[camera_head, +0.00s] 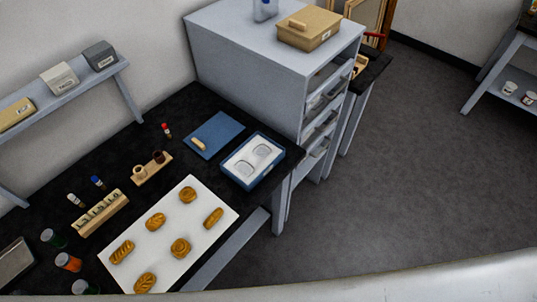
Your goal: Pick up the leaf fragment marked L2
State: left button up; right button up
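Several golden-brown carved fragments lie apart from each other on a white sheet (200,255) on the black table. They are an upper one (188,194), a right one (213,218), an upper-left one (156,221), a middle one (180,248), a left one (122,252) and a bottom one (145,283). Some look rounded, others longer. No L2 mark can be read on any of them at this size. Neither of my grippers shows in the head view.
A blue tray (276,172) with a pale inside and a blue mat (222,126) lie behind the sheet. A wooden rack (102,217) and jars (68,262) stand left of it. A grey shelf cabinet (245,55) stands at the back.

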aim_at(146, 283)
jog(key=k+u, duration=0.1)
jog(key=u, duration=0.4)
jog(key=k+u, duration=0.15)
jog(key=u, duration=0.35)
jog(key=k+u, duration=0.1)
jog(key=u, duration=0.4)
